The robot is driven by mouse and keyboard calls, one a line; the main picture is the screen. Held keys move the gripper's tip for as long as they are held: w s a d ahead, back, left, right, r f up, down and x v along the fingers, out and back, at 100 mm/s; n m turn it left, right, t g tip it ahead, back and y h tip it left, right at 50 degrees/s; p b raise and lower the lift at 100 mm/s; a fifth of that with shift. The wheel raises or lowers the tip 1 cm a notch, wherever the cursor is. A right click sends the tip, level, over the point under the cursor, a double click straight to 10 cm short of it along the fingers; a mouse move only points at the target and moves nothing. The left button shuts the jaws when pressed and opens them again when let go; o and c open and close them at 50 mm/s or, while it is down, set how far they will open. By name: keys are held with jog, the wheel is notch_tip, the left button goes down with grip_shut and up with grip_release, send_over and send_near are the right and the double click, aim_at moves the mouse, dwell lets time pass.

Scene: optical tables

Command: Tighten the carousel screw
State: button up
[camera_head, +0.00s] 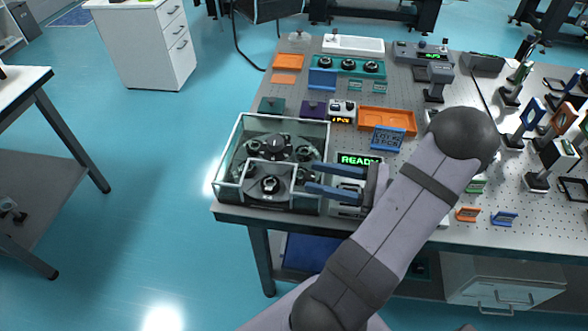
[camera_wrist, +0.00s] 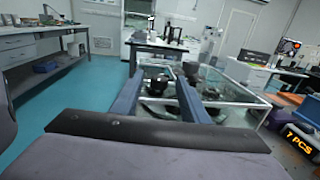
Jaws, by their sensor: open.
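The carousel (camera_head: 245,150) is a dark round unit inside a clear-walled case (camera_head: 226,188) at the table's near left corner. A dark central knob (camera_head: 277,146) stands on it, with several smaller round holders around it. A front holder (camera_head: 270,185) sits behind a small clear guard. I cannot tell which part is the screw. My gripper (camera_head: 311,178) is open, its two blue fingers pointing left at the case's right side. In the wrist view, a dark round holder (camera_wrist: 157,86) shows between the fingers (camera_wrist: 158,76), and the central knob (camera_wrist: 190,70) is just right of it. Contact is not visible.
A green READY display (camera_head: 360,160) is just beyond my fingers. An orange tray (camera_head: 388,121) and blue block (camera_head: 387,139) lie behind it. Optical mounts crowd the table's right side. Open floor lies left.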

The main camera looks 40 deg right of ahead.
aim_at(294, 178)
jog(key=shift+p+x, duration=0.85)
jog(key=shift+x, duration=2.6)
grip_shut()
